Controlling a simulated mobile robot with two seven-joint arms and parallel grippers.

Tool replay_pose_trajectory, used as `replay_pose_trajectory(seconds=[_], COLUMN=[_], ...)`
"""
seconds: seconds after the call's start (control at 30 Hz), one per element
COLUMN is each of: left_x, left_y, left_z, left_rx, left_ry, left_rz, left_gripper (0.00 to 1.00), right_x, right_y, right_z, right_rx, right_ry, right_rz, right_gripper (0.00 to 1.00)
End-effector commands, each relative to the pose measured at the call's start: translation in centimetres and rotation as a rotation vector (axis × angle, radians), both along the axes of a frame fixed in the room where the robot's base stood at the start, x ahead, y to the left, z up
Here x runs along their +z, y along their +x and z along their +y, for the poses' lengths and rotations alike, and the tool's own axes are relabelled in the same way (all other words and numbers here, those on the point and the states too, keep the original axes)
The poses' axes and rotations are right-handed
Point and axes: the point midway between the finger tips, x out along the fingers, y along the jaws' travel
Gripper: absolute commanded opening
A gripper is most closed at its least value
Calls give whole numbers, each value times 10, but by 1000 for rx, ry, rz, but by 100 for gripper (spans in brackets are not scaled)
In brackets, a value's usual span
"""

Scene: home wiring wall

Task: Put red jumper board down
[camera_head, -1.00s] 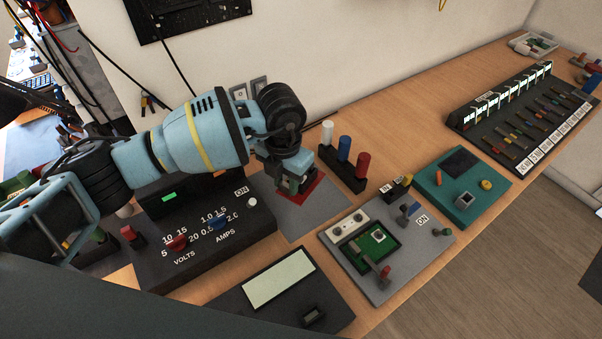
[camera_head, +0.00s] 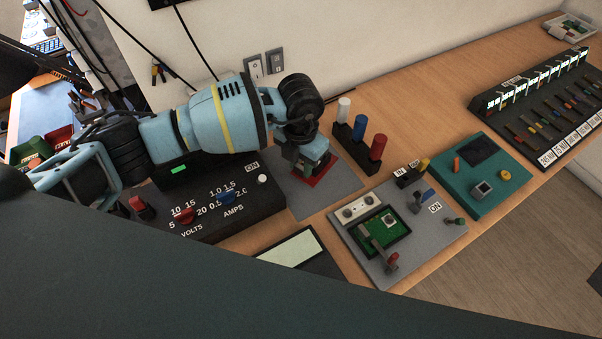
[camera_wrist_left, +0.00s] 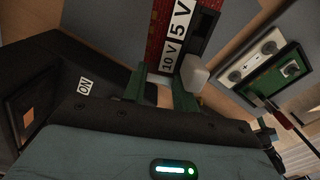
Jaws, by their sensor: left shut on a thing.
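The red jumper board (camera_head: 320,173) is under my left gripper (camera_head: 308,168), at the grey mat (camera_head: 298,202) in the head view. In the left wrist view the board (camera_wrist_left: 160,22) shows red, with white labels reading "10 V" and "5 V" and a dark strip beside them. My left gripper (camera_wrist_left: 162,88) is shut on it, with green fingers on either side. The gripper hides much of the board, and I cannot tell whether it touches the mat. My right gripper is not in view.
The black power supply (camera_head: 215,215) stands left of the mat. A black stand with white, blue and red posts (camera_head: 358,130) is close on the right. A grey test station (camera_head: 385,270) and a teal box (camera_head: 470,200) lie further right.

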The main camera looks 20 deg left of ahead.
Motion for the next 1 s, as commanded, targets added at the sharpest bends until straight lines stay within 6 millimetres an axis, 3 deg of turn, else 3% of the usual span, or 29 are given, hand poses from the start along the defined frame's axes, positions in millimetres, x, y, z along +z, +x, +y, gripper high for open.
replay_pose_trajectory(seconds=[0.13, 0.4, 0.83, 0.87, 1.0], left_x=[-10, -48, -53, -52, -52], left_y=[0, 0, 0, 0, 0], left_z=[0, 0, 0, 0, 0], left_rx=[0, 1, 0, 0, 0], left_ry=[0, 0, 0, 0, 0], left_rz=[2, 2, 0, 0, -1], left_gripper=[6, 6, 6, 32, 50], right_x=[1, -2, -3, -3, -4], right_y=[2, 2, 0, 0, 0], right_z=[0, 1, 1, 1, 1], right_rx=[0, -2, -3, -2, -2], right_ry=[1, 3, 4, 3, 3], right_rz=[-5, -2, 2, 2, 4], right_gripper=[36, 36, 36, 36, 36])
